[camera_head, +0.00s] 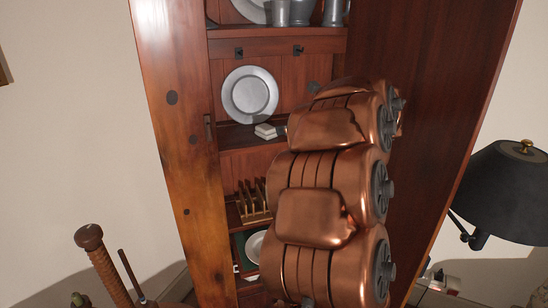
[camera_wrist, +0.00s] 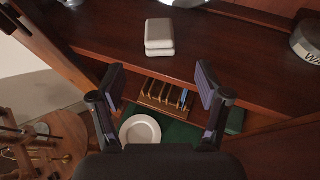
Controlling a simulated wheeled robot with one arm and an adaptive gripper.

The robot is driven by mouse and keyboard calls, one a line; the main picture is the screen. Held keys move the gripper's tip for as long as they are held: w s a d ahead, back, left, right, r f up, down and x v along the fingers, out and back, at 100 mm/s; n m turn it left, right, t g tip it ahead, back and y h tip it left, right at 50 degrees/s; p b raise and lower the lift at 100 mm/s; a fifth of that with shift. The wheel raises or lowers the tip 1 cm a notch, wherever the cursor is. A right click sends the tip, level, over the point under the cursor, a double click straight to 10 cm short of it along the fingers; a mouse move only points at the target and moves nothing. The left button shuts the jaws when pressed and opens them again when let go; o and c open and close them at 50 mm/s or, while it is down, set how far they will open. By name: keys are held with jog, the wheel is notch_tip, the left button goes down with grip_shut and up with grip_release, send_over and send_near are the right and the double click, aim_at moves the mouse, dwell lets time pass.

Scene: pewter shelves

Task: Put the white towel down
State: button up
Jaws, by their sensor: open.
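The white towel (camera_wrist: 160,37) is a small folded block lying on a wooden shelf board (camera_wrist: 105,35) in the wrist view. It also shows in the head view (camera_head: 265,131), below and right of a round plate. My gripper (camera_wrist: 160,82) is open, with its two fingers spread apart and nothing between them. The towel lies beyond the fingertips and does not touch them. In the head view my copper arm hides most of the gripper.
A pewter plate (camera_head: 250,95) stands upright at the shelf's back. A wooden rack (camera_wrist: 166,96) and a white plate (camera_wrist: 140,131) are lower down. A grey round container (camera_wrist: 307,42) stands at right on the board. A black lamp (camera_head: 505,185) is outside the cabinet.

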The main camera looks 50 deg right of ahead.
jog(key=w+r+m+h, duration=0.45)
jog(key=r+m, duration=0.25)
jog(key=m, duration=0.2)
jog(key=s+a+f+m+g, duration=0.5)
jog(key=s+a+f+m, duration=0.2)
jog(key=a+f+m, duration=0.35)
jog(key=s+a+f+m+g, duration=0.5)
jog(key=s+a+f+m, duration=0.2)
jog(key=a+m, duration=0.55)
jog(key=s+a+f+m+g+y, duration=0.1)
jog(key=s+a+f+g+y, duration=0.1)
jog(key=s+a, duration=0.7)
jog(key=s+a+f+m+g+y, duration=0.1)
jog(key=s+a+f+g+y, duration=0.2)
jog(key=s+a, duration=0.5)
notch_tip(320, 180, down, 2)
jog(key=a+y, duration=0.1)
jog(key=a, duration=0.1)
jog(key=shift+s+a+f+m, duration=0.25)
jog(key=shift+s+a+m, duration=0.1)
jog(key=shift+a+m, duration=0.05)
